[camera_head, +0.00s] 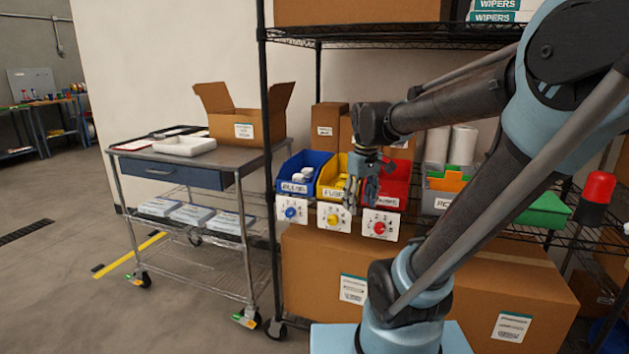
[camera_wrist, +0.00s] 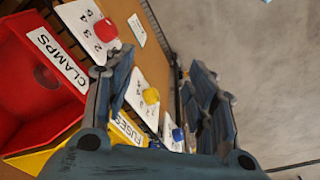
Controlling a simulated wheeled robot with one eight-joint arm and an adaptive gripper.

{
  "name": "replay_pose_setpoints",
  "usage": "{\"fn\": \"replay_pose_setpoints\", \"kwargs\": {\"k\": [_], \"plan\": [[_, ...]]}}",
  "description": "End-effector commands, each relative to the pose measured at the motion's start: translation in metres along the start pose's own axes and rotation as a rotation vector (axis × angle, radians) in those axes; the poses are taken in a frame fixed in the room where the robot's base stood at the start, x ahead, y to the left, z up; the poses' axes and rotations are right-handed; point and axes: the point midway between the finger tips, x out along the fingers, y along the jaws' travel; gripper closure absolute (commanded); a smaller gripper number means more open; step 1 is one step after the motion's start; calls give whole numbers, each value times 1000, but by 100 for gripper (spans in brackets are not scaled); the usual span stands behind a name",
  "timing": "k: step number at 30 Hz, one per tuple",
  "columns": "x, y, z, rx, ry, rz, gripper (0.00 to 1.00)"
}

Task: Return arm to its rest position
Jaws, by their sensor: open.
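My gripper (camera_head: 361,190) hangs in front of the shelf, before the yellow bin (camera_head: 333,172) and the red bin (camera_head: 398,190). In the wrist view my gripper (camera_wrist: 152,85) has its two fingers wide apart with nothing held between them. The red bin marked CLAMPS (camera_wrist: 35,75) is to the left there, and part of the yellow bin marked FUSES (camera_wrist: 40,160) shows below it. My arm reaches across the right of the head view, elbow raised, and hides part of the shelf.
Dial cards with blue (camera_head: 291,213), yellow (camera_head: 334,218) and red (camera_head: 380,226) knobs hang below the bins. A blue bin (camera_head: 303,170) stands left. A cart (camera_head: 190,174) bears an open carton (camera_head: 240,118). A red-topped post (camera_head: 598,190) is at right. Floor at left is clear.

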Motion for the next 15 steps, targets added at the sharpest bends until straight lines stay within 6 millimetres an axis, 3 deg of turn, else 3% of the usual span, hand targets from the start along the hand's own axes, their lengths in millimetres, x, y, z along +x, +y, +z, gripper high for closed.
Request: {"fn": "replay_pose_setpoints", "kwargs": {"k": [1, 6, 15], "plan": [[6, 0, 16, 41, 6, 4, 49], [29, -4, 60, 179, 25, 17, 49], [76, -13, 123, 409, 61, 37, 49]]}}
